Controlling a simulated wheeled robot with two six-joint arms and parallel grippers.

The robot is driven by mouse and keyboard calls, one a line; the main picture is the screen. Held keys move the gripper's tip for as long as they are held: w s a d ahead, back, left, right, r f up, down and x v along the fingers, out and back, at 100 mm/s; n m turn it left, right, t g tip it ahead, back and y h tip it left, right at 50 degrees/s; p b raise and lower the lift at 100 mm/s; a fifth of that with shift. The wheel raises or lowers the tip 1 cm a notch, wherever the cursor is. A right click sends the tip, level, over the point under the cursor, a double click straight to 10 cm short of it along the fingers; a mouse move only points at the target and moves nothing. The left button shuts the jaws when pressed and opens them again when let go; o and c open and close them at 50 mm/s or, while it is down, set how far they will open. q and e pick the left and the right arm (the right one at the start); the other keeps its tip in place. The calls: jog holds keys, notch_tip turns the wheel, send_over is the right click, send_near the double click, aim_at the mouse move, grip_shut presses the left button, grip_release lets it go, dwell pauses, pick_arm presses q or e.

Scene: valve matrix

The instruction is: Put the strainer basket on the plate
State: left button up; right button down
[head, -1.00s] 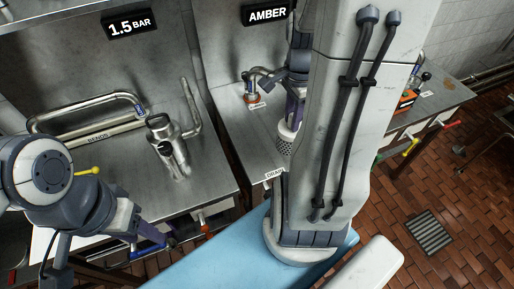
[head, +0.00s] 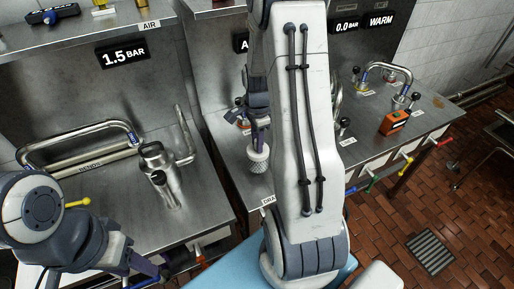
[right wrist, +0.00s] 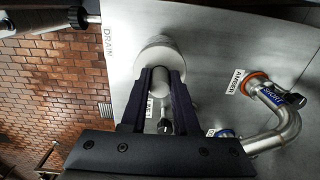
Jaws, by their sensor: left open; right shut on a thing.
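The strainer basket (head: 259,163) has a pale round top and a perforated lower part. It is upright above the steel bench near the drain label in the head view. My right gripper (head: 258,136) comes from above and is shut on it. In the right wrist view the fingers (right wrist: 160,80) close on the knob of the pale round strainer basket (right wrist: 160,45). I cannot tell whether its bottom touches the bench. My left gripper (head: 153,274) is open and empty at the lower left, in front of the left bench. I cannot make out a plate.
A bent pipe (right wrist: 286,128) with an orange ring stands beside the basket. A steel valve body (head: 160,165) and a long pipe (head: 75,152) are on the left bench. An orange box (head: 394,122) is on the right bench. My right arm hides part of the middle bench.

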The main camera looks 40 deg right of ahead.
aim_at(256, 163)
jog(key=shift+w+f, duration=0.2)
notch_tip(256, 163, down, 3)
jog(key=shift+f+p, duration=0.15)
jog(key=shift+p, duration=0.45)
jog(key=shift+f, duration=0.2)
jog(key=shift+f, duration=0.1)
jog(key=shift+f, duration=0.15)
jog(key=c, duration=0.7)
grip_release()
jog(key=shift+o, duration=0.2)
